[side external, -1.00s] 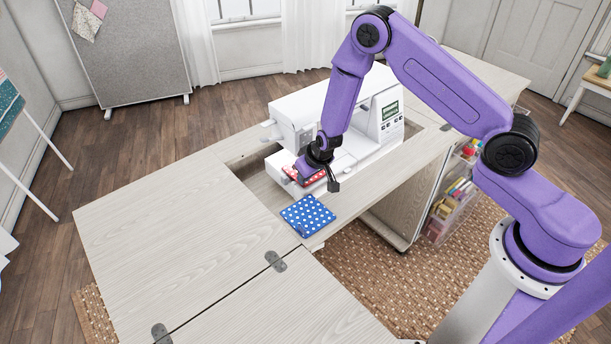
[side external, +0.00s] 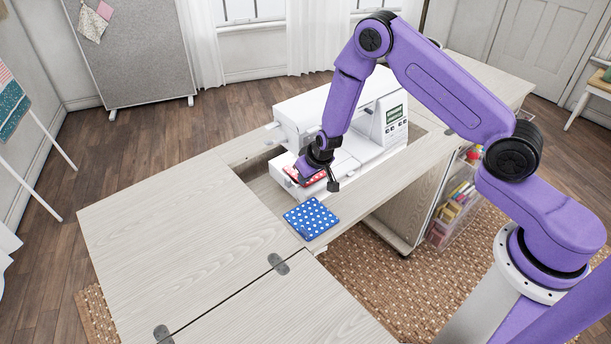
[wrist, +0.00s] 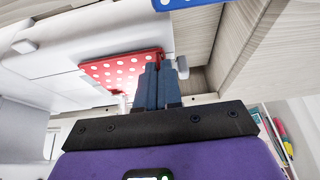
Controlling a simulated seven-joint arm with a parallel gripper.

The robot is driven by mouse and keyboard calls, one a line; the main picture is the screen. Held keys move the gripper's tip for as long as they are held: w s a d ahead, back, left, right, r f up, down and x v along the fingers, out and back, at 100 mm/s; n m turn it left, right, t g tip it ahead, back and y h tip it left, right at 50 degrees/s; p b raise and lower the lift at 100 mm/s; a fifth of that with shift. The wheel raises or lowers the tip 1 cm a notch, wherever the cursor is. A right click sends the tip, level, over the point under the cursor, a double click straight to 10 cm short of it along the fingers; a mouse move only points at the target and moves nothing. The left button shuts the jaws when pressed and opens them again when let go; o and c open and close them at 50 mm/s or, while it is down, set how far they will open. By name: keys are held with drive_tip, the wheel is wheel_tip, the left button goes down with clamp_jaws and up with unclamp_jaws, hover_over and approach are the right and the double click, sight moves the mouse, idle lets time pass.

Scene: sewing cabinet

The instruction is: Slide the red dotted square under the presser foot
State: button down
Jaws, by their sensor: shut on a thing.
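The red dotted square (side external: 309,176) lies on the bed of the white sewing machine (side external: 377,150), partly hidden by my gripper in the side view. In the wrist view the red dotted square (wrist: 126,70) shows on the white machine bed, with its edge at my fingers. My gripper (wrist: 157,68) is shut on the square's edge, its blue-grey fingertips close together. In the side view my gripper (side external: 314,172) is low over the front of the machine bed. The presser foot cannot be made out.
A blue dotted square (side external: 311,218) lies on the cabinet in front of the machine, and its edge shows in the wrist view (wrist: 186,3). The wooden cabinet top (side external: 180,235) to the left is clear. A clear drawer unit (side external: 455,205) stands below at right.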

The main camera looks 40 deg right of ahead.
drive_tip(key=c, duration=1.2)
unclamp_jaws()
drive_tip(key=v, duration=1.7)
drive_tip(key=shift+r, duration=0.15)
drive_tip(key=shift+s, duration=0.1)
